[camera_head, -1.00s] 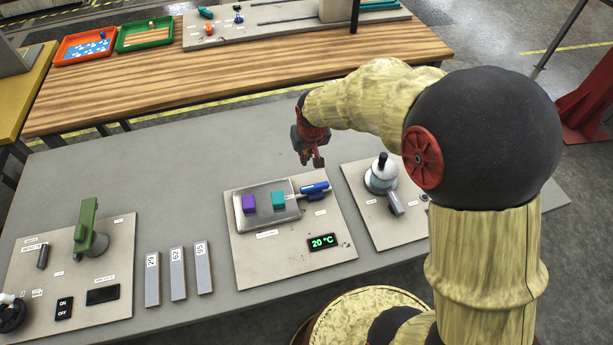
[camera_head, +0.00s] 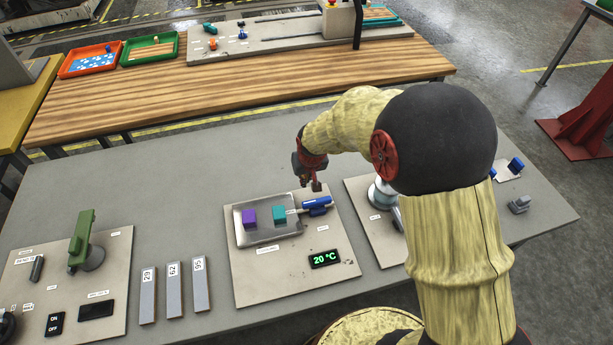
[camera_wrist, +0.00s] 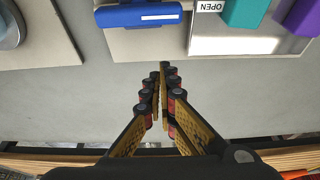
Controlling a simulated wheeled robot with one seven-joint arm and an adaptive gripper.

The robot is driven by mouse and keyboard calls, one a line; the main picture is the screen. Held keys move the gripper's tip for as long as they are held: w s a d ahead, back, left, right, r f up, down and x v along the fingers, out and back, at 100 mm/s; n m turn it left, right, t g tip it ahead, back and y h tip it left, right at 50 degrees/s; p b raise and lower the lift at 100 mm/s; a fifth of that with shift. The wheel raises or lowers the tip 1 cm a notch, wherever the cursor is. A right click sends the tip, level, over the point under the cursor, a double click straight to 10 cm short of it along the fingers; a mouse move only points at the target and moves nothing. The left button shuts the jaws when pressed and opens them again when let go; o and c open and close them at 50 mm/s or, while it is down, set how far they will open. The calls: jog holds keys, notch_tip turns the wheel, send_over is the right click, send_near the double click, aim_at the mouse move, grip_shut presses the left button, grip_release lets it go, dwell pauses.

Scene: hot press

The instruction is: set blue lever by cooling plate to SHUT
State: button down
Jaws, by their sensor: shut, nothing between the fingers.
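The blue lever (camera_head: 317,203) lies at the right edge of the cooling plate (camera_head: 247,239), its long handle pointing right in the head view. In the wrist view the blue lever (camera_wrist: 140,14) is at the top, next to an upside-down OPEN label (camera_wrist: 210,6). My gripper (camera_head: 317,187) is just beyond the lever's far side. In the wrist view my gripper (camera_wrist: 161,75) has its fingers together with nothing between them, apart from the lever, over bare grey table. Whether the fingertips are at the lever's height is unclear.
A purple block (camera_head: 249,217) and a teal block (camera_head: 279,213) sit on the plate. A 20 °C display (camera_head: 325,259) is in front. A station (camera_head: 384,192) to the right is partly hidden by my arm. The table behind the plate (camera_head: 200,160) is clear.

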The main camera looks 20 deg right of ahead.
aim_at(317, 203)
jog(key=shift+x, duration=0.95)
jog(key=shift+s+r+b, duration=0.1)
jog(key=shift+s+b, duration=0.55)
jog(key=shift+s, duration=1.4)
